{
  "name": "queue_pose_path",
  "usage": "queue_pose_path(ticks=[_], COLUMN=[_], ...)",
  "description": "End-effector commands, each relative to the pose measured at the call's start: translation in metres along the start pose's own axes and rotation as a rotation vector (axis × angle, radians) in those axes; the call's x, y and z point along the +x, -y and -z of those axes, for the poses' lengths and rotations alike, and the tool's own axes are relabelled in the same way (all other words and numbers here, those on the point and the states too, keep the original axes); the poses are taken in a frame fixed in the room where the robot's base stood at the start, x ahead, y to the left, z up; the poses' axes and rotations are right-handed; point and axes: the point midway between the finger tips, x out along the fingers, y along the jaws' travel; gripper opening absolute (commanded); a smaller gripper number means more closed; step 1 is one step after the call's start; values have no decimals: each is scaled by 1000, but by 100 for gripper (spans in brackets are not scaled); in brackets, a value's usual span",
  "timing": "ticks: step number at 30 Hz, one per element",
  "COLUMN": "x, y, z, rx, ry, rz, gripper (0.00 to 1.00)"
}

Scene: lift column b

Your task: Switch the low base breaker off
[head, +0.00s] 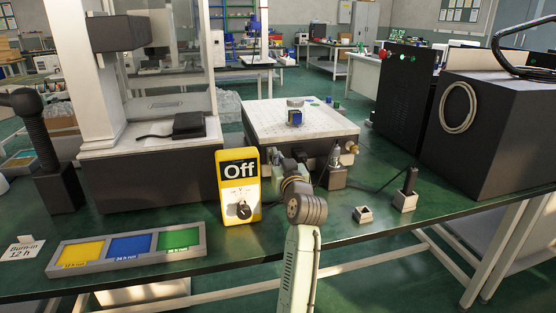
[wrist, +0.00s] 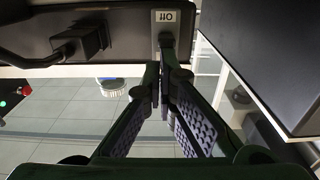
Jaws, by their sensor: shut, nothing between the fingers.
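In the head view, this base appears to be the box with the white perforated top (head: 300,122). My gripper (head: 274,172) is at its near side, mostly hidden behind my wrist.
A black plug (wrist: 88,38) with a cable sticks out of the base beside the gripper. The column's black base (head: 150,175) is further left. Small grey holders (head: 404,201) stand at right.

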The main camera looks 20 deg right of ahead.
Motion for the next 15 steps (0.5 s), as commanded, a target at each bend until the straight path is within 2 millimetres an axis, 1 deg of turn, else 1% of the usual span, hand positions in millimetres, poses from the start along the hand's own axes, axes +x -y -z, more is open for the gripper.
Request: queue_pose_path(ticks=[1, 2, 4, 10, 13, 15], x=[-1, -1, -1, -2, -10, -21], y=[0, 0, 0, 0, 0, -1], z=[-6, -7, -4, -4, -4, -4], rx=[0, 0, 0, 0, 0, 0], ry=[0, 0, 0, 0, -2, -1], rz=[0, 0, 0, 0, -1, -2], gripper=[0, 0, 0, 0, 0, 0])
